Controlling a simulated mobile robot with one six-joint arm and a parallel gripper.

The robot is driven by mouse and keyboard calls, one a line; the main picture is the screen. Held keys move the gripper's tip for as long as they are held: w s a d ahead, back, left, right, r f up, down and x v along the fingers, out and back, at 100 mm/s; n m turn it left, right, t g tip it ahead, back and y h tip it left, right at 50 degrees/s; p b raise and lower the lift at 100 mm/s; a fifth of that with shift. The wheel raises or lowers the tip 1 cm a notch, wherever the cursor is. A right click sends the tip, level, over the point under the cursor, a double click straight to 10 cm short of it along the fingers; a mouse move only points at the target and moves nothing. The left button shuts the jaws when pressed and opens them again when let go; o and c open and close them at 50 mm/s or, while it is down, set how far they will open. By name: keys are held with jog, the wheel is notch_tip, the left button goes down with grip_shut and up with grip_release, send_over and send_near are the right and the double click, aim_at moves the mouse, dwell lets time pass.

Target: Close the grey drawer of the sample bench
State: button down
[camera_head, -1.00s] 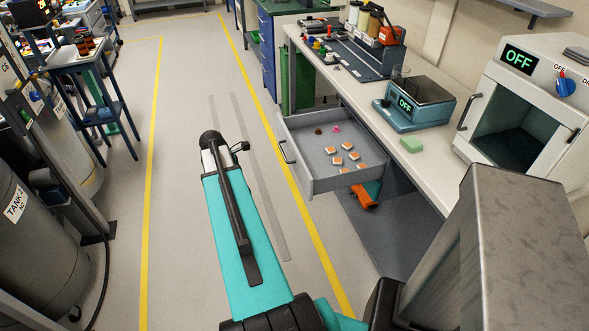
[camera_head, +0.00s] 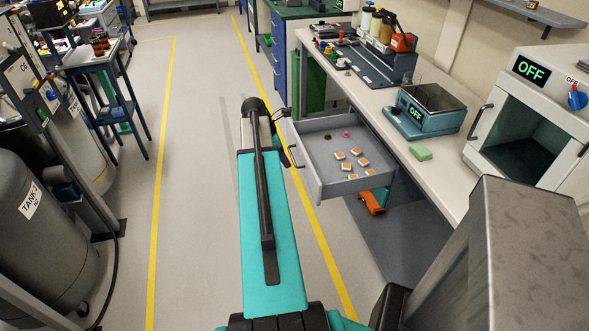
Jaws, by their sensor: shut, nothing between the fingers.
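The grey drawer (camera_head: 306,170) of the sample bench (camera_head: 432,170) stands pulled out, into the aisle on the left. Its dark bar handle (camera_head: 294,155) is on the left-facing front panel. Inside lie several small orange-and-white pieces (camera_head: 352,166), a pink piece (camera_head: 346,134) and a dark brown piece (camera_head: 327,136). My teal arm reaches forward, left of the drawer. My gripper (camera_head: 281,113) shows only as a small dark part at the arm's far end, by the drawer's far left corner. It is shut and empty; contact with the drawer cannot be told.
An orange tool (camera_head: 371,203) shows under the drawer. A tank (camera_head: 45,225) stands left. The aisle floor (camera_head: 195,200) is clear.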

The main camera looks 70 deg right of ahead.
jog(key=s+d+f+p, duration=0.3)
jog(key=s+d+f, duration=0.2)
jog(key=f, duration=0.4)
jog(key=shift+s, duration=0.45)
jog(key=shift+a, duration=0.1)
